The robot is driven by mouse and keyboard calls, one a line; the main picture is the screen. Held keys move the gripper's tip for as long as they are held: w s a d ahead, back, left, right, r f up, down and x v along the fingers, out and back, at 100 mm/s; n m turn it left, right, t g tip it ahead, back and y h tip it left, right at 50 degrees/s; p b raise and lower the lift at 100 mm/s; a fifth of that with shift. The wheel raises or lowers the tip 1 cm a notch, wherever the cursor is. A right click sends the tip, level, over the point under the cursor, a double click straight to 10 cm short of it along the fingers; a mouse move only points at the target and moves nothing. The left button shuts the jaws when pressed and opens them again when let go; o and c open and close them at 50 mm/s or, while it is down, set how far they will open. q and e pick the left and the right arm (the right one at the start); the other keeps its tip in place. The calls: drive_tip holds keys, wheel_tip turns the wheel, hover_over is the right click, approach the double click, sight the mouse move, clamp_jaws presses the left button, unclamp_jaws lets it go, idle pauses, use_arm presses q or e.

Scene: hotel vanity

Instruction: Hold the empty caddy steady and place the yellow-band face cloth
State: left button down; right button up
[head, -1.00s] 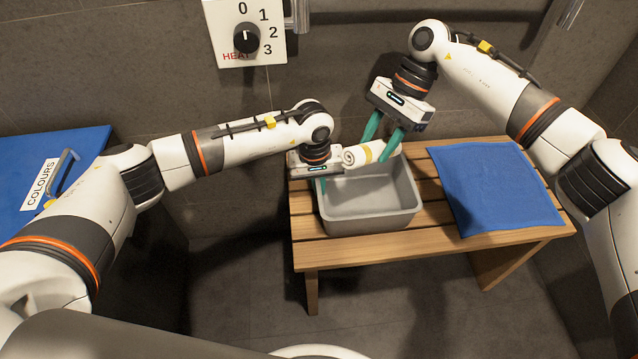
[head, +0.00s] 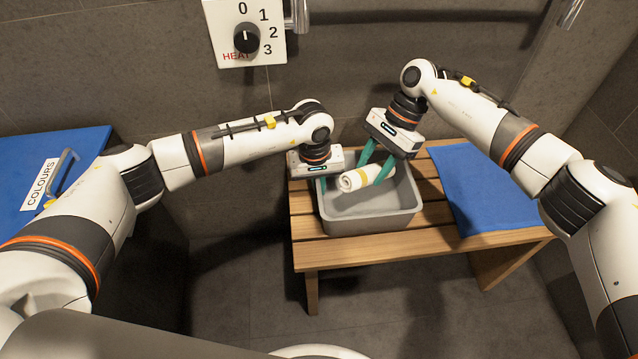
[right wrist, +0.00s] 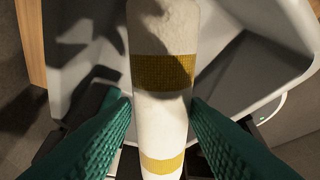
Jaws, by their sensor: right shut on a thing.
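The yellow-band face cloth (head: 353,180) is a white roll with yellow bands. My right gripper (head: 369,182) is shut on it and holds it over the opening of the grey caddy (head: 372,223), low near the rim. In the right wrist view the roll (right wrist: 162,105) lies between my two teal fingers, with the pale caddy interior (right wrist: 235,85) behind it. The caddy stands upright on the wooden bench and otherwise looks empty. My left gripper (head: 321,184) is at the caddy's back left rim; its fingers are mostly hidden, so its grip on the wall is unclear.
The slatted wooden bench (head: 420,247) carries the caddy and, at right, a blue cloth or mat (head: 480,195), partly covered by my right arm. A blue surface with a COLOURS label (head: 41,184) is at far left. A HEAT dial (head: 246,38) is on the wall behind.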

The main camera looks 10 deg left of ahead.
sight(372, 175)
drive_tip(key=shift+f, duration=1.55)
drive_tip(key=o, duration=1)
drive_tip(key=shift+o, duration=0.2)
drive_tip(key=v, duration=1.2)
use_arm(q)
drive_tip(key=c, duration=1.5)
unclamp_jaws()
